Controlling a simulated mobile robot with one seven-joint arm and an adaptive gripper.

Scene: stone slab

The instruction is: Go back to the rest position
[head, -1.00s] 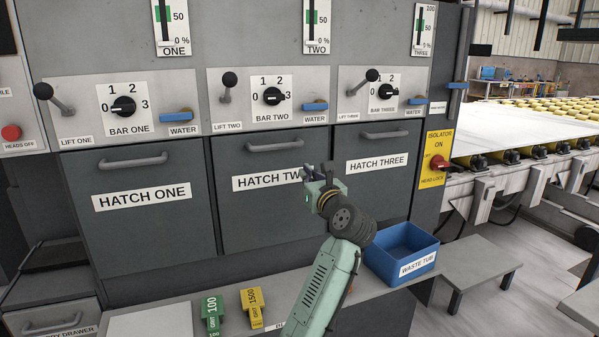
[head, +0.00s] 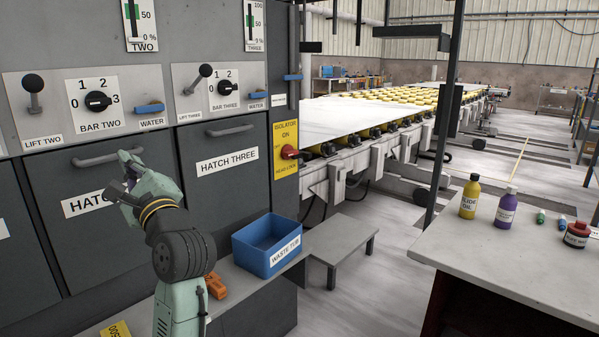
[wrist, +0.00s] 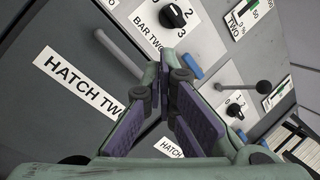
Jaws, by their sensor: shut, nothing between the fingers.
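My gripper (head: 128,172) is in front of the hatch two door, just below its handle (head: 108,156) in the head view. In the wrist view my gripper (wrist: 172,88) shows its purple finger pads drawn together at the tips, with nothing between them. The hatch two label (wrist: 80,85) and the bar two knob (wrist: 174,15) show beyond the fingers. Hatch two is closed. In the head view my gripper covers part of its label.
A blue waste tub (head: 268,246) stands on the ledge at lower centre. A grey bench (head: 342,246) is to its right. A table (head: 520,262) with bottles is at right. A red isolator switch (head: 289,152) is beside hatch three (head: 228,165). Floor between bench and table is clear.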

